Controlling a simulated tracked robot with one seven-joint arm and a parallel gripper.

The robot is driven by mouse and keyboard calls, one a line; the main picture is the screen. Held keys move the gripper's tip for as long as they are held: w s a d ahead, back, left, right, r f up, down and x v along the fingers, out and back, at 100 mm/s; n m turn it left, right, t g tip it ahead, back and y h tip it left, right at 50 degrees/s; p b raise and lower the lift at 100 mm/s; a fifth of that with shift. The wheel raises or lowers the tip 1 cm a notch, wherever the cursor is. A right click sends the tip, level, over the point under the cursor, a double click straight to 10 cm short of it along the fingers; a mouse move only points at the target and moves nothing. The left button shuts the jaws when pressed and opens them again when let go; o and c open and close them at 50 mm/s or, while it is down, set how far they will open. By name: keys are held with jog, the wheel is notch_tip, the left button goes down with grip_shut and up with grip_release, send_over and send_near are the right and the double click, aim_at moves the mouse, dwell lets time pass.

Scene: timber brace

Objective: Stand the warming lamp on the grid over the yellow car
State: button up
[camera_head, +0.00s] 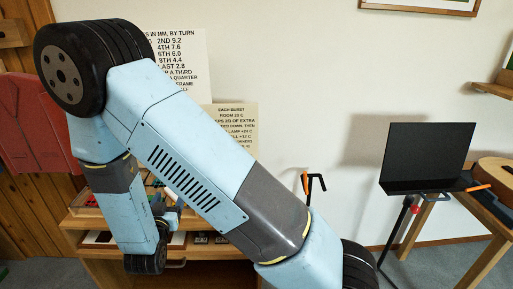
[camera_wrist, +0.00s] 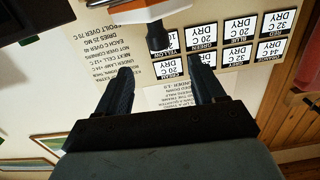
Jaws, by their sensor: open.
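My gripper (camera_wrist: 160,66) is open in the wrist view, its two dark fingers apart with nothing between them. Just beyond the fingertips, an orange and white piece with a dark stub (camera_wrist: 157,36) shows at the top edge; I cannot tell whether it is the warming lamp. A panel of colour and temperature labels (camera_wrist: 232,42), one reading yellow, lies behind it. In the head view my arm hides much of the bench, and my fingers cannot be made out. I cannot pick out the grid or the yellow car in either view.
The wooden bench (camera_head: 215,251) stands below my arm, with small items on its shelf. Printed sheets (camera_head: 182,62) are on the wall behind.

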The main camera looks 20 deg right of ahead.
jog(key=w+d+r+n+g+y, duration=0.1)
jog(key=d+r+g+y, duration=0.25)
jog(key=r, duration=0.65)
jog(key=w+d+r+g+y, duration=0.15)
jog(key=d+r+y, duration=0.3)
jog(key=r, duration=0.45)
jog(key=s+d+r+n+g, duration=0.1)
jog(key=s+d+r+g, duration=0.1)
jog(key=s+d, duration=0.3)
jog(key=s+d+r+n+g+h, duration=0.1)
jog(key=s+d+r, duration=0.3)
jog(key=s, duration=0.8)
jog(key=s+d+r+n+g+h, duration=0.1)
jog(key=s+d+r+g, duration=0.2)
jog(key=s+d, duration=0.5)
jog(key=shift+s, duration=0.55)
